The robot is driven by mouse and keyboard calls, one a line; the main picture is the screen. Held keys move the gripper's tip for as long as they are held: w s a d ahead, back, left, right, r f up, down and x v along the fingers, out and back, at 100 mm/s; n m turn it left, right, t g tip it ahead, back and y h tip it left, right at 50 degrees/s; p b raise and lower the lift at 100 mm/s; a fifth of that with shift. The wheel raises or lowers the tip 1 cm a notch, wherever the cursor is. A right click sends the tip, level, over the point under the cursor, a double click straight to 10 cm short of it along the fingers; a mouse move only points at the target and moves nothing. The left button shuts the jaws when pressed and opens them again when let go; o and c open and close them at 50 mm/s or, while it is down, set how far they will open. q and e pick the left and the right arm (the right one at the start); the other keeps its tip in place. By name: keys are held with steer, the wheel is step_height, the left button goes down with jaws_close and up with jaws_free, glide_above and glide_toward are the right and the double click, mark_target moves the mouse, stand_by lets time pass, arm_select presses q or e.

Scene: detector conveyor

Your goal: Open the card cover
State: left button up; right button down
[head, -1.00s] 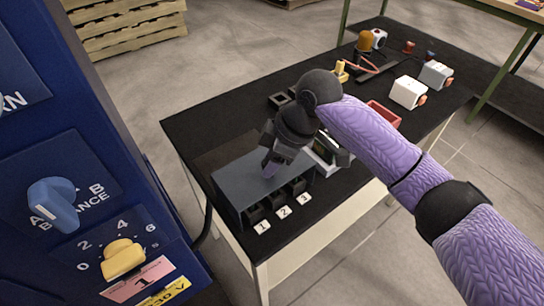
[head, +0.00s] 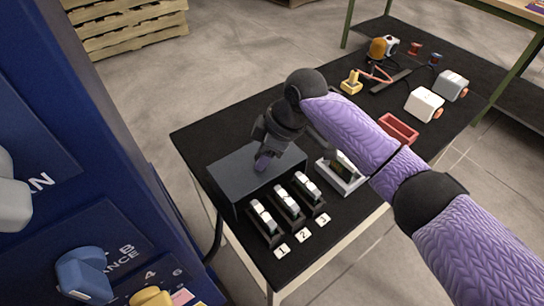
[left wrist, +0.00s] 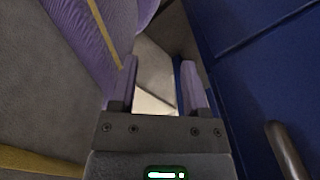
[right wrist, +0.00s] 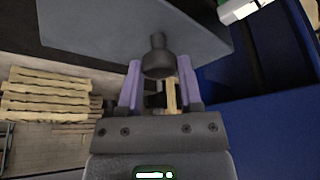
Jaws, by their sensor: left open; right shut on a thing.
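The card cover (head: 240,180) is a dark grey box at the near left of the black table. Its far and upper part is partly hidden by my right gripper. My right gripper (head: 264,162) is shut on the cover's dark knob, which shows between the fingers in the right wrist view (right wrist: 158,60). Three white-topped cards stand in black slots in front of the cover, uncovered: card one (head: 262,217), card two (head: 287,201) and card three (head: 307,186). My left gripper (left wrist: 158,65) is open and empty in the left wrist view, beside a blue surface.
Labels 1, 2 and 3 lie before the slots. A white tray (head: 350,184) is right of them, partly behind my right arm. A red tray (head: 398,128), white boxes and a yellow part (head: 351,84) lie farther back. A blue cabinet (head: 80,120) with knobs stands left.

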mark_target(247, 157)
steer(key=shift+w+a+f+b, duration=0.15)
steer(key=shift+w+a+b, duration=0.25)
steer(key=shift+w+b, duration=0.2)
steer(key=shift+w+a+f+b, duration=0.1)
steer(key=shift+w+a+b, duration=0.25)
steer(key=shift+w+b, duration=0.25)
steer(key=shift+w+a+r, duration=0.1)
steer(key=shift+a+r, duration=0.05)
steer(key=shift+r, duration=0.05)
steer(key=shift+c, duration=1.3)
jaws_free()
steer(key=shift+r, duration=0.1)
arm_select(q)
steer(key=shift+g, duration=0.3)
steer(key=f, duration=0.1)
steer(key=s+a+f, duration=0.1)
steer(key=s+f, duration=0.1)
steer(key=shift+s+a, duration=0.15)
steer(key=shift+a, duration=0.1)
